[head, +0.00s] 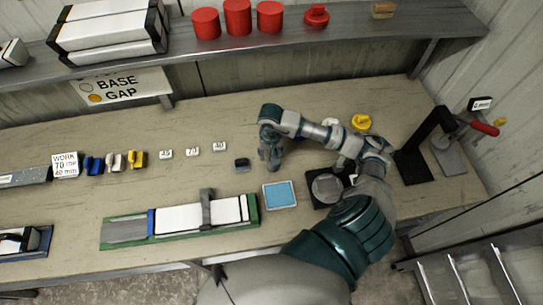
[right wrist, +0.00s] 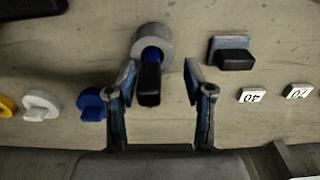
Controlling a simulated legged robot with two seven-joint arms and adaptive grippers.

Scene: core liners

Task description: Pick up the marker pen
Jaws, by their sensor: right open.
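The marker pen (right wrist: 150,84) shows in the right wrist view as a dark-capped pen with a blue part. It stands in a round grey holder (right wrist: 140,42). My right gripper (right wrist: 160,78) is open, with one finger on each side of the pen's dark end. I see no clear contact between the fingers and the pen. In the head view my right gripper (head: 270,165) points down at the table and hides the pen and its holder. My left gripper is not in view.
A dark block (head: 242,165) stands close to the left of the gripper. A blue pad (head: 280,195) lies in front of it. Small number labels (head: 192,151) are further left. A green tray (head: 120,243) holds a white core liner. A black press (head: 413,163) stands at the right.

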